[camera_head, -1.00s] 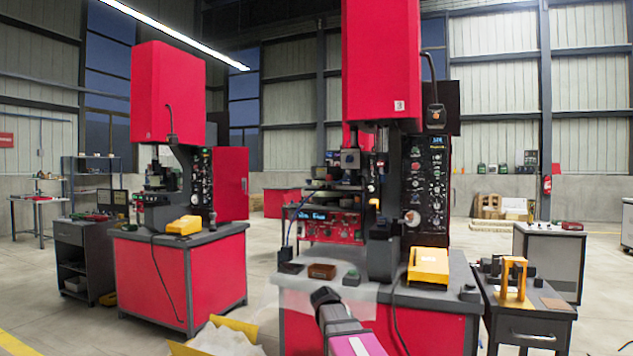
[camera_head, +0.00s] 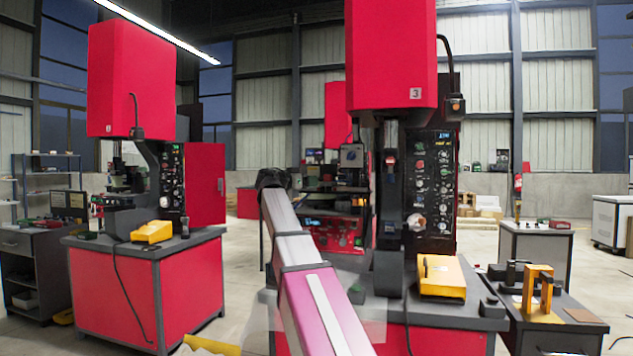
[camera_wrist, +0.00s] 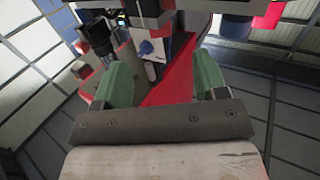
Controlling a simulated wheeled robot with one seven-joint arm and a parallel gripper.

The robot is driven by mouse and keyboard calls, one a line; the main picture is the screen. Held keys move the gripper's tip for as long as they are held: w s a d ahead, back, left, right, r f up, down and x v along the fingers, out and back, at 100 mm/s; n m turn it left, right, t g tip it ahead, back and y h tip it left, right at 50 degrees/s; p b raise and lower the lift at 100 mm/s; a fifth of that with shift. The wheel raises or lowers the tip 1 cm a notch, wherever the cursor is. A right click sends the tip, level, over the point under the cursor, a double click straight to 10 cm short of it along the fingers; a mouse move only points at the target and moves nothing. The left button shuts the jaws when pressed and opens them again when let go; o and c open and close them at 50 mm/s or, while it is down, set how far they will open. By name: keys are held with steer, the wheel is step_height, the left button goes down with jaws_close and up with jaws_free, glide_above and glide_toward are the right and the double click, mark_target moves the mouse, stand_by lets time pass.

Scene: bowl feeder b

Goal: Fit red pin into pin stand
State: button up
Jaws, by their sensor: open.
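My gripper (camera_wrist: 162,82) shows in the wrist view, its two green fingers wide apart with nothing held between them. A red surface (camera_wrist: 172,75) lies beyond the fingers, and I cannot tell for sure what it belongs to. In the head view my arm rises from the bottom centre toward the front left of the near red press (camera_head: 392,55), and its dark far end stands before the machines behind. I cannot make out the red pin or the pin stand in either view. Part of the press's bench top is hidden behind my arm.
A yellow box (camera_head: 441,277) sits on the near bench. A side table at right carries a yellow-orange frame (camera_head: 537,290). A second red press (camera_head: 130,80) stands at left on a red bench (camera_head: 145,290). Open floor lies between the two benches.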

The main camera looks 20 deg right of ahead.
mark_target(327, 176)
steer(key=shift+r+x, duration=0.3)
steer(key=shift+x, duration=1.5)
steer(key=shift+r+x, duration=0.25)
steer(key=shift+x, duration=1.55)
steer(key=shift+r+x, duration=0.3)
steer(key=shift+x, duration=1.5)
steer(key=c, duration=1.1)
steer(key=shift+r, duration=0.5)
step_height(327, 176, up, 3)
steer(key=shift+a+r, duration=0.1)
steer(key=shift+r, duration=0.15)
steer(key=s+a+r, duration=0.1)
steer(key=a+r, duration=0.1)
steer(key=a, duration=0.1)
steer(key=s+a+r, duration=0.2)
steer(key=a, duration=0.2)
steer(key=s+a+r, duration=0.2)
steer(key=a, duration=0.1)
steer(key=shift+s+a+r, duration=0.15)
steer(key=shift+a+r, duration=0.05)
steer(key=shift+r, duration=0.05)
steer(key=shift+f, duration=0.1)
